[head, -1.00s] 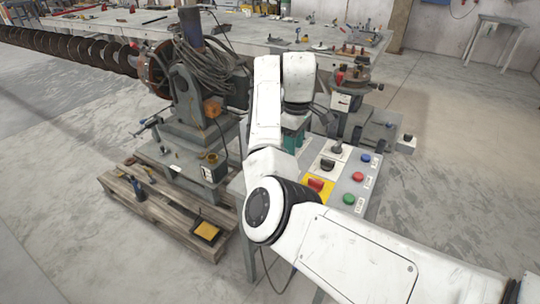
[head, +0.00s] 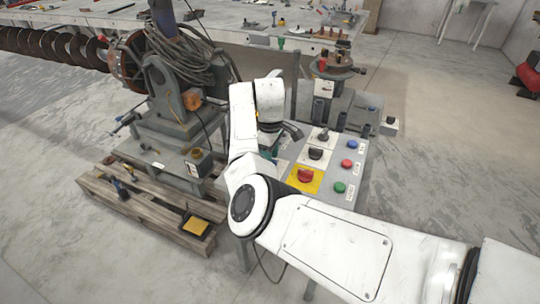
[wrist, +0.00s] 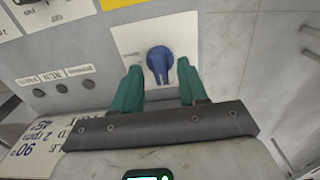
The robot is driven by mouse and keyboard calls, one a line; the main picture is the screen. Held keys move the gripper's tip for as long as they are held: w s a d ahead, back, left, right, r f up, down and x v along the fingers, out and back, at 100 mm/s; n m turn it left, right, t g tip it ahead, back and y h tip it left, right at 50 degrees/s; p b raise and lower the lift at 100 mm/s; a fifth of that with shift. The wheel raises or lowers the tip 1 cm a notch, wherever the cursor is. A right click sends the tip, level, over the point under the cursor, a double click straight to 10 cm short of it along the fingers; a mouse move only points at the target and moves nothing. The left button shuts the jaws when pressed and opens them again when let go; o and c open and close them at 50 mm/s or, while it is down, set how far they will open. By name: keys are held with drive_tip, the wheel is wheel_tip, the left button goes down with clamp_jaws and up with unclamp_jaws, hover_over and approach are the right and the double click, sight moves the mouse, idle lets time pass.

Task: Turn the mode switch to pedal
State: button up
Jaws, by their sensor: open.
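A blue rotary knob (wrist: 160,63) sits on a white plate (wrist: 130,42) on the grey panel in the wrist view. No readable mode words show beside it, so I cannot tell which setting it points to. My gripper (wrist: 160,66) is open, with one green finger left of the knob and one right of it. A gap shows on each side; contact is not clear. In the head view my arm mostly hides the gripper. The control panel (head: 326,190) there has black knobs on white plates, a red knob (head: 305,175) on yellow, and coloured buttons.
Small black buttons (wrist: 62,88) and a printed placard (wrist: 45,140) lie left of the knob in the wrist view. A long workbench (head: 330,42) stands behind. Open floor lies right.

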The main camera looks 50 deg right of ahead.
drive_tip(key=shift+f, duration=0.35)
drive_tip(key=shift+c, duration=0.2)
clamp_jaws()
